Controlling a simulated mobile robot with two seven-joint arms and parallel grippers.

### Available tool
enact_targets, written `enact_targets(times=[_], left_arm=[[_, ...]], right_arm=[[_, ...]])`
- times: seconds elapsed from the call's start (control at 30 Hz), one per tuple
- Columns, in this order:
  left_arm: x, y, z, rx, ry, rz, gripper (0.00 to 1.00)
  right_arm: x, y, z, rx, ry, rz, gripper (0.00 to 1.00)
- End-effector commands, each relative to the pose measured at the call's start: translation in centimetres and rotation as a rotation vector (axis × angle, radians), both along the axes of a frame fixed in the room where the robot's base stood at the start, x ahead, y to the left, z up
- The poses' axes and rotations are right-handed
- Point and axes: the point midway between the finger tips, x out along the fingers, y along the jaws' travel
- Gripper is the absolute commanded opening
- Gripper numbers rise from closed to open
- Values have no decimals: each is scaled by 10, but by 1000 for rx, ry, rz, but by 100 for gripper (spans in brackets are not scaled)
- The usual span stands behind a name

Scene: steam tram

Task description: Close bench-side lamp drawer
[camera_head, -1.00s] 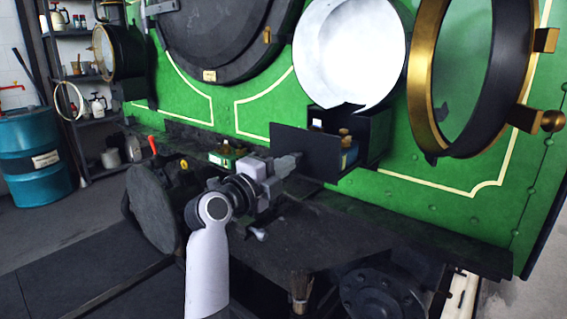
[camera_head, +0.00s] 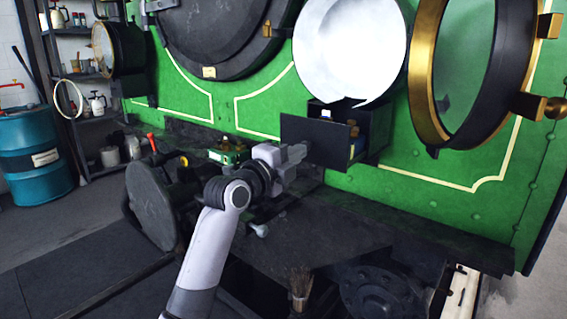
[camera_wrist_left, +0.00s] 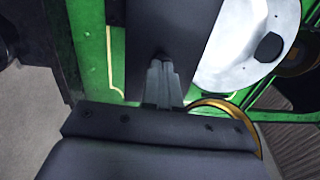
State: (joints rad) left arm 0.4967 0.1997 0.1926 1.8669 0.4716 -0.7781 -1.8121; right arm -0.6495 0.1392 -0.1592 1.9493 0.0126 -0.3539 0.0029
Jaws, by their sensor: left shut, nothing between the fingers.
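The lamp drawer (camera_head: 318,142) is a dark box front below the round white reflector (camera_head: 350,48), on the green tram front. It stands partly open, with small bottles (camera_head: 355,138) showing inside behind its front panel. My left gripper (camera_head: 302,152) is shut and empty, its fingertips at the left part of the drawer's front panel. In the left wrist view the shut fingers (camera_wrist_left: 164,66) point at the dark panel (camera_wrist_left: 175,30) and seem to meet it; exact contact is hard to tell. My right gripper is not in view.
An open brass-rimmed lamp door (camera_head: 480,75) hangs at the right. A small green box (camera_head: 228,152) sits left of the gripper. A blue barrel (camera_head: 32,155) and shelves stand far left.

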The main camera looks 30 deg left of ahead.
Motion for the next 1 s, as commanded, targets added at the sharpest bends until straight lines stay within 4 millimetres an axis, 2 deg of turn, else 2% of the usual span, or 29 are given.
enact_targets(times=[0.7, 1.0], left_arm=[[92, -6, 1, 0, -1, 2, 0], [112, -8, 1, -2, -1, 1, 0]], right_arm=[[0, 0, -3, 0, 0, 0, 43], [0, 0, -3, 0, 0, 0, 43]])
